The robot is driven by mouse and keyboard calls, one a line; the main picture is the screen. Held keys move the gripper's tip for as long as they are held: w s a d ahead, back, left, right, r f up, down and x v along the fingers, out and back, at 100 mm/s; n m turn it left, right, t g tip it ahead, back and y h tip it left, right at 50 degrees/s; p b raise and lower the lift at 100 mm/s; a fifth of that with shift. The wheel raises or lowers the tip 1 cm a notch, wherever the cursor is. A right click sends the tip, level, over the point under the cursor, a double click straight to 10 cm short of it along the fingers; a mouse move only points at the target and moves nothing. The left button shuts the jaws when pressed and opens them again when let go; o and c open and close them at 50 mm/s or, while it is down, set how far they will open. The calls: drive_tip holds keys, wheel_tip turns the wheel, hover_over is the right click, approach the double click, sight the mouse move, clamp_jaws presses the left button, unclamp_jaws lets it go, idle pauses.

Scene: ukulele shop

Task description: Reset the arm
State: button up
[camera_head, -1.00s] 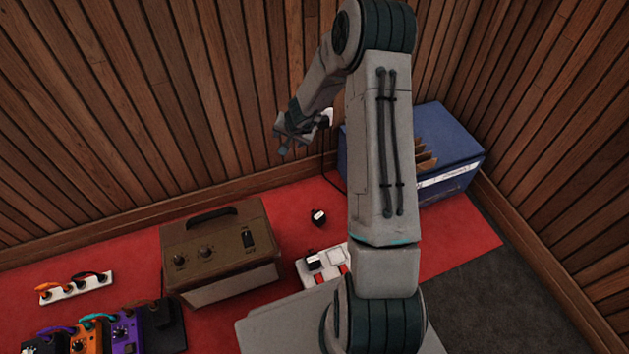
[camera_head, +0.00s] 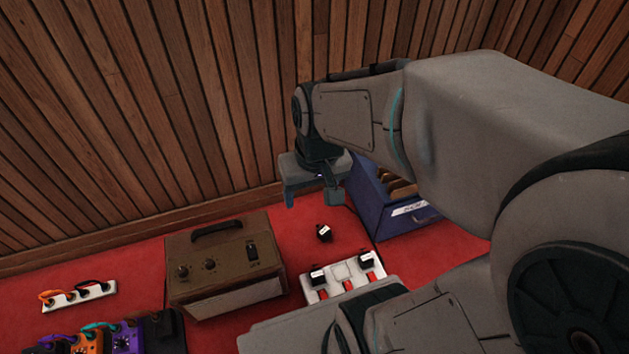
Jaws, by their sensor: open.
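My gripper (camera_head: 312,198) hangs from my bent arm near the middle of the view, pointing down. Its two fingers are apart with nothing seen between them. It is above the red carpet (camera_head: 215,335), in front of the wood-panelled wall. Below it, a small black plug-like block (camera_head: 324,233) with a white label lies on the carpet. A white power strip (camera_head: 342,272) holds two similar black blocks. My arm hides the right side of the view.
A brown amplifier (camera_head: 222,262) stands left of the power strip. A blue crate (camera_head: 405,215) is partly hidden behind my arm. A white strip with cables (camera_head: 78,297) and several coloured pedals (camera_head: 88,341) are at the lower left.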

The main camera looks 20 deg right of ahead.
drive_tip(key=s, duration=0.1)
drive_tip(key=s+d, duration=0.1)
drive_tip(key=shift+s+d+r+h, duration=0.1)
drive_tip(key=shift+s+r+h, duration=0.05)
drive_tip(key=shift+s+h, duration=0.15)
drive_tip(key=shift+r, duration=0.1)
wheel_tip(320, 180, up, 38)
drive_tip(key=t+p, duration=0.1)
drive_tip(key=p, duration=3.4)
drive_tip(key=shift+d, duration=0.1)
